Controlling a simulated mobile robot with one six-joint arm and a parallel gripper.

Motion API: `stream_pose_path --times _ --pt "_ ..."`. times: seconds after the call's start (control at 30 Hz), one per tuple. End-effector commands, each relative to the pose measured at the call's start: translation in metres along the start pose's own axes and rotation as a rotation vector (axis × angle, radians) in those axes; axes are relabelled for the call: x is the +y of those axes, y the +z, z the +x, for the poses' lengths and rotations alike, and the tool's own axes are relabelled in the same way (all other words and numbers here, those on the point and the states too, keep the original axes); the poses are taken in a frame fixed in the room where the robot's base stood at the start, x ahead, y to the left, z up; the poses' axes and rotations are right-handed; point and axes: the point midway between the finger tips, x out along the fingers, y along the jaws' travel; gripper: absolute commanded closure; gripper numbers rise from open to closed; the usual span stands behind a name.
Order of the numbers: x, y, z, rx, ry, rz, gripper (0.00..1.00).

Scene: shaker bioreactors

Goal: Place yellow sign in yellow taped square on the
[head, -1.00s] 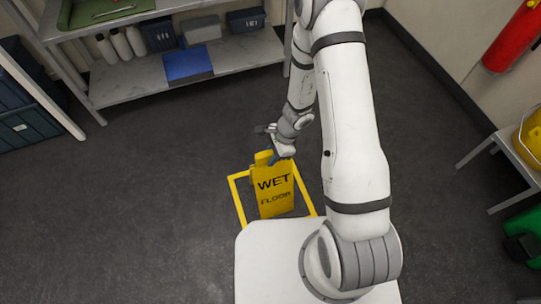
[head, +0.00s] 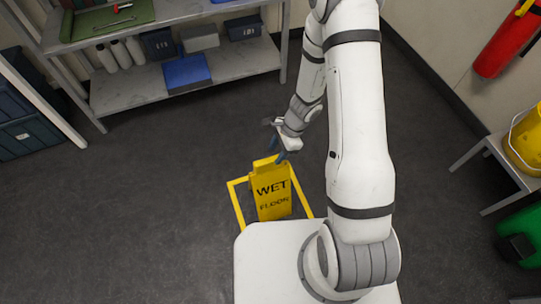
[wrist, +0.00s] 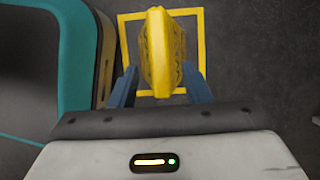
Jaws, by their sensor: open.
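The yellow sign (head: 271,195), lettered "WET FLOOR", stands upright on the floor. It appears to be inside the yellow taped square (head: 238,205), whose front edge is hidden by my base in the head view. In the wrist view, the sign (wrist: 163,50) is seen from above, with the tape (wrist: 201,50) visible around it. My gripper (head: 281,157) is open, just above the sign's top and slightly to its right in the head view. In the wrist view its two blue fingers lie on either side of the sign, and no contact is visible.
A metal shelf (head: 128,97) with bins and bottles stands at the back left. A small table (head: 488,158) with a yellow bucket (head: 525,140) and a green container (head: 522,238) are at the right. A red fire extinguisher (head: 506,45) hangs on the wall. Floor left of the square is clear.

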Motion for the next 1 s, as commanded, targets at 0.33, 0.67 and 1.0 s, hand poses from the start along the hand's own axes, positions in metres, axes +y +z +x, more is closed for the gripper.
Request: stream_pose_path --times 0.33,0.67,1.0 --pt "0.000 0.001 -0.049 0.000 -0.001 -0.005 0.57" --pt "0.008 0.036 -0.140 0.035 -0.032 -0.372 0.57" --pt "0.069 0.070 -0.251 0.194 0.022 -0.904 0.57"
